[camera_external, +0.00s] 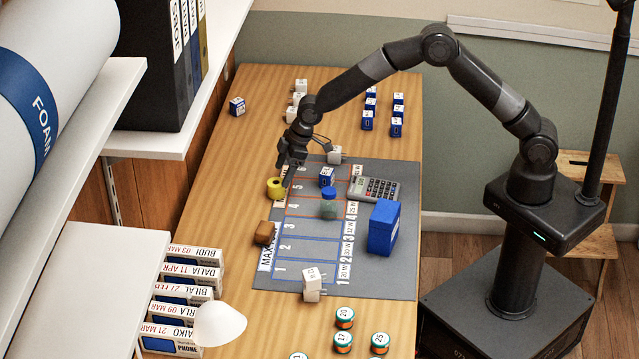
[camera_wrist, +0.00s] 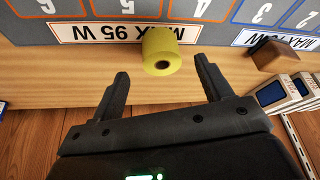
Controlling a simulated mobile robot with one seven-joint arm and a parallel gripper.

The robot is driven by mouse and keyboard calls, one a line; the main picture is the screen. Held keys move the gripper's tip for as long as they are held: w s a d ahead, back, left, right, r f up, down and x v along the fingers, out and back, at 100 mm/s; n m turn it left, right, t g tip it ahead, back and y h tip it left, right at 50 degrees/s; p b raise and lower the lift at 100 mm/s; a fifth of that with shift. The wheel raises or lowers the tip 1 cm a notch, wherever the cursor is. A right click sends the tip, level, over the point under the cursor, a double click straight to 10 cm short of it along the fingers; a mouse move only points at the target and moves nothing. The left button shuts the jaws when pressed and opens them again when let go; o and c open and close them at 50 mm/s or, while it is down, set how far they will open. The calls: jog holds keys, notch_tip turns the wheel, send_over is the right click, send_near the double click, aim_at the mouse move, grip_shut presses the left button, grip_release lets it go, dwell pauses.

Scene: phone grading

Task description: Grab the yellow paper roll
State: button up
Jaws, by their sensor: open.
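The yellow paper roll (camera_external: 275,188) lies at the left edge of the grey mat (camera_external: 385,283), by the upper rows of the printed grid. In the wrist view the roll (camera_wrist: 159,50) shows its dark round core hole and sits just beyond my fingertips, roughly between them in the picture. My gripper (camera_external: 287,182) is over the mat's left edge, close beside the roll. In the wrist view my gripper (camera_wrist: 163,68) has its two dark fingers spread wide with nothing between them. I cannot tell whether a finger touches the roll.
A brown block (camera_external: 265,232) sits nearer on the mat's left edge. A blue box (camera_external: 383,228), a calculator (camera_external: 374,189) and a green-grey lump (camera_external: 328,209) stand on the mat. White and blue chargers are around. Labelled phone boxes (camera_external: 185,290) line the table's left side.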

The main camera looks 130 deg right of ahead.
aim_at(277, 182)
jog(key=shift+w+x, duration=0.15)
jog(key=shift+x, duration=1.2)
jog(key=shift+w+x, duration=0.15)
jog(key=shift+x, duration=1.2)
jog(key=shift+d+r, duration=0.1)
jog(key=c, duration=1.1)
jog(key=shift+r, duration=0.15)
